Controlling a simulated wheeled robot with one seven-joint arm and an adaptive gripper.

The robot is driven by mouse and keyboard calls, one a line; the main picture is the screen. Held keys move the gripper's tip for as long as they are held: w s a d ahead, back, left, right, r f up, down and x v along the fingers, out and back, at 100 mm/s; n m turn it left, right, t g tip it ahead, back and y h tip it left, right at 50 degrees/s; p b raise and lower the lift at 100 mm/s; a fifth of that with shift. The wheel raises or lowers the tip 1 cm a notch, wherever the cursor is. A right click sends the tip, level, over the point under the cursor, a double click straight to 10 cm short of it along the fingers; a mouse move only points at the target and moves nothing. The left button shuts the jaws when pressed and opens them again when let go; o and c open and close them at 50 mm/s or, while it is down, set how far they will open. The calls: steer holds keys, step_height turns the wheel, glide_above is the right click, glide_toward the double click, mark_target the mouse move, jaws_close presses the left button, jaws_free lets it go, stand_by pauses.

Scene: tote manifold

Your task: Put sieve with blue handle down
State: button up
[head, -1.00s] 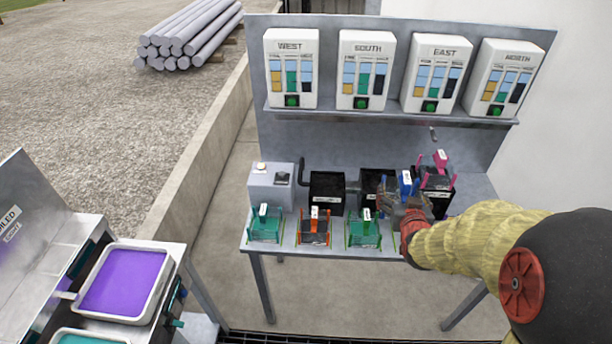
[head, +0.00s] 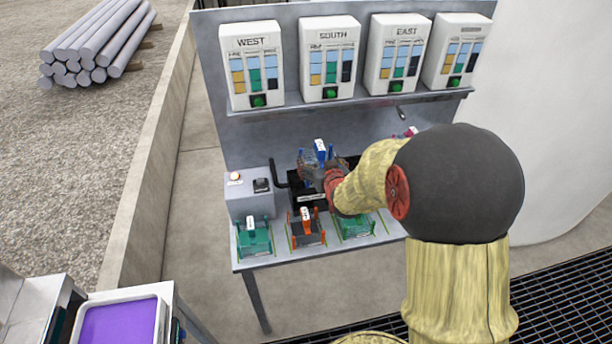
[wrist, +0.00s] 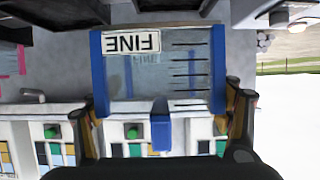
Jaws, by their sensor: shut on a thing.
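The sieve with blue handle (head: 321,150) is held by my gripper (head: 320,174), above the left part of the table near a black box (head: 309,197). In the wrist view the sieve (wrist: 160,72) shows blue side frames, a slotted grey panel, a "FINE" label and the blue handle (wrist: 160,127). The orange-and-black fingers of my gripper (wrist: 165,118) are on both sides of the handle. In the head view my wrist and arm hide part of the sieve, and the gap beneath it is hard to judge.
Along the table's front edge stand a green sieve (head: 253,240), an orange-handled sieve (head: 306,230) and another green sieve (head: 354,227). A grey control box (head: 249,195) is at left. My arm hides most of a pink-handled sieve (head: 411,131). White panels (head: 252,65) line the shelf above.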

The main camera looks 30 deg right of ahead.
mark_target(308, 165)
steer(key=w+f+b, duration=0.1)
steer(key=w+f, duration=0.2)
steer(key=w+f+b, duration=0.1)
steer(key=w+f, duration=0.2)
steer(key=shift+w+a+f, duration=0.1)
steer(key=shift+w+a, duration=0.1)
steer(key=shift+w+f, duration=0.3)
steer(key=shift+f, duration=0.2)
steer(key=shift+f+b, duration=0.7)
steer(key=shift+f, duration=0.55)
steer(key=shift+f, duration=0.25)
steer(key=o, duration=1.3)
steer(key=shift+r, duration=0.1)
